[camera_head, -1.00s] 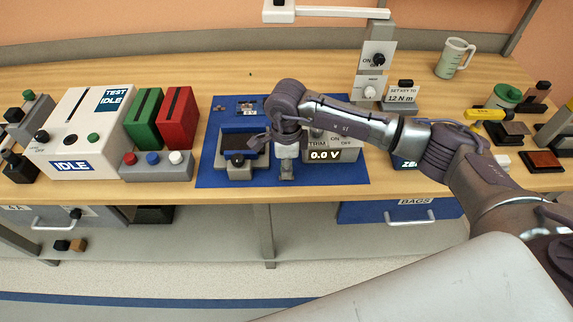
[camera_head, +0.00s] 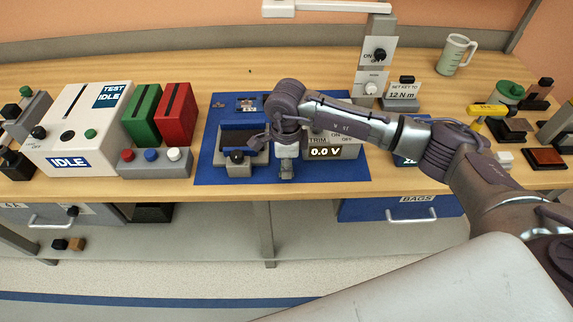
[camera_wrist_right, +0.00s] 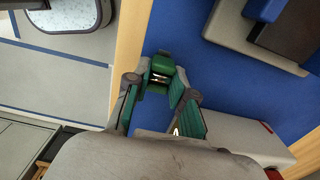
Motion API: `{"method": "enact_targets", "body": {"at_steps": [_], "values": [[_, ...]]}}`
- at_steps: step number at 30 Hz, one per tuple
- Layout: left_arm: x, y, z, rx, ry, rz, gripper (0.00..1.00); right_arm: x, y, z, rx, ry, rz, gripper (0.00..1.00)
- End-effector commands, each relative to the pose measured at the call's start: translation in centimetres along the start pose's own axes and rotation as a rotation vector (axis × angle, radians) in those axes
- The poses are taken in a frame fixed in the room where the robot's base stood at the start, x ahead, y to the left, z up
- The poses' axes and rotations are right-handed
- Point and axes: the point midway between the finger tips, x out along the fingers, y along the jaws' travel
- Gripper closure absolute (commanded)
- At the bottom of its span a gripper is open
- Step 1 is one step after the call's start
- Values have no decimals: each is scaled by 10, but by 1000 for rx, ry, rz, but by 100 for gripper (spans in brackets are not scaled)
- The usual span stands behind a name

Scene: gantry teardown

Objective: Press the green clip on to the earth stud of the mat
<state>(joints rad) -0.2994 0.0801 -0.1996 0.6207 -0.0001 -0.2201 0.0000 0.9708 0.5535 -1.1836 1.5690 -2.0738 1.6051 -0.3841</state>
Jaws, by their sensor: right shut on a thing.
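The blue mat (camera_head: 350,172) lies on the bench near its front edge. My right gripper (camera_head: 285,155) is low over the mat's front part, between a small dark-topped grey fixture and the box reading 0.0 V. In the right wrist view my right gripper (camera_wrist_right: 160,90) is shut on the green clip (camera_wrist_right: 160,70), which sits between its fingertips above the blue mat. A small grey piece (camera_head: 286,173) shows below the gripper in the head view; I cannot tell whether it is the earth stud. Contact between clip and stud is hidden. My left gripper is out of view.
The 0.0 V box (camera_head: 335,150) stands close to the right of the gripper. The grey fixture (camera_head: 240,165) is close to its left. Green (camera_head: 140,115) and red (camera_head: 175,115) blocks stand further left. The bench's front edge is near.

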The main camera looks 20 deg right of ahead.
Motion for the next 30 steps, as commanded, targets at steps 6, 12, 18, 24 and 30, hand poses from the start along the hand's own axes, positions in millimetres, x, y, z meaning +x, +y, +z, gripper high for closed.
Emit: {"method": "enact_targets", "body": {"at_steps": [6, 12, 18, 24, 30], "values": [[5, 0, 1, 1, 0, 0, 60, 6, 1, 0, 0, 1, 2, 68], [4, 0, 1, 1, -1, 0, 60, 6, 1, 0, 0, 1, 2, 47], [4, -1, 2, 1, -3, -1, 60, 5, 1, 0, 0, 1, 2, 47], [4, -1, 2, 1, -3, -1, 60, -12, 0, 0, 0, -1, -1, 47], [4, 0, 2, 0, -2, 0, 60, -54, -1, 0, -1, -2, -2, 47]]}}
